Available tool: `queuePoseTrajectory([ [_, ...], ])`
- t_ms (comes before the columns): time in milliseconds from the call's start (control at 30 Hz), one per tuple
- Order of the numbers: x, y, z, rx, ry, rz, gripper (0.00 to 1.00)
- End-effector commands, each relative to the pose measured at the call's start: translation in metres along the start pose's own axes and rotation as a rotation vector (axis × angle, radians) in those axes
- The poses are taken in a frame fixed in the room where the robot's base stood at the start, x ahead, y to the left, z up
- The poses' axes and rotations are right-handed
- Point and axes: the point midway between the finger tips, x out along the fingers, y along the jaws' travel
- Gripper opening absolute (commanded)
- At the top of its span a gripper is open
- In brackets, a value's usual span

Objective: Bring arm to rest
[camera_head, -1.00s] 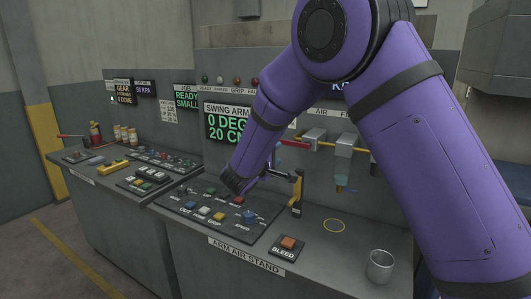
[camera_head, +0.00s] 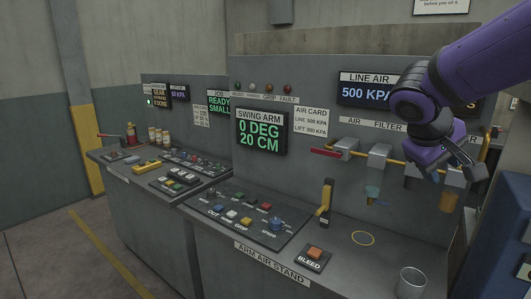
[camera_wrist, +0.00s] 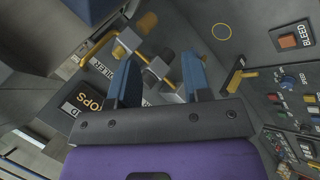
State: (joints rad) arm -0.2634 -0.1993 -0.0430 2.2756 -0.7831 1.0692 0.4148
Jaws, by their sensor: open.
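My purple arm (camera_head: 470,75) reaches in from the upper right of the head view. My gripper (camera_head: 468,165) hangs in the air before the air filter row at the right of the stand. In the wrist view its two blue-grey fingers (camera_wrist: 160,72) stand apart with nothing held between them. The arm air stand (camera_head: 225,235) has a swing arm screen (camera_head: 262,133) reading 0 DEG, 20 CM. Its control panel (camera_head: 248,218) with coloured buttons and a blue knob is in plain view.
A yellow lever (camera_head: 325,200), a bleed button (camera_head: 314,252), a yellow ring mark (camera_head: 363,238) and a metal cup (camera_head: 411,283) are on the stand top. Open floor lies at the left.

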Motion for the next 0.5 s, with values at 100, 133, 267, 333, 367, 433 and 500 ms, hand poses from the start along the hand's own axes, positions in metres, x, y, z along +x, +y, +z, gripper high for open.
queuePoseTrajectory([
  [100,-0.010,0.001,0.037,0.065,0.008,-0.116,0.45],
  [133,-0.013,0.001,0.046,0.080,0.013,-0.145,0.45],
  [267,-0.024,-0.006,0.080,0.145,0.042,-0.267,0.45],
  [333,-0.031,-0.011,0.096,0.179,0.066,-0.330,0.45],
  [367,-0.034,-0.013,0.102,0.195,0.077,-0.356,0.45],
  [433,-0.041,-0.019,0.117,0.228,0.109,-0.413,0.45],
  [500,-0.047,-0.025,0.129,0.258,0.140,-0.464,0.45],
])
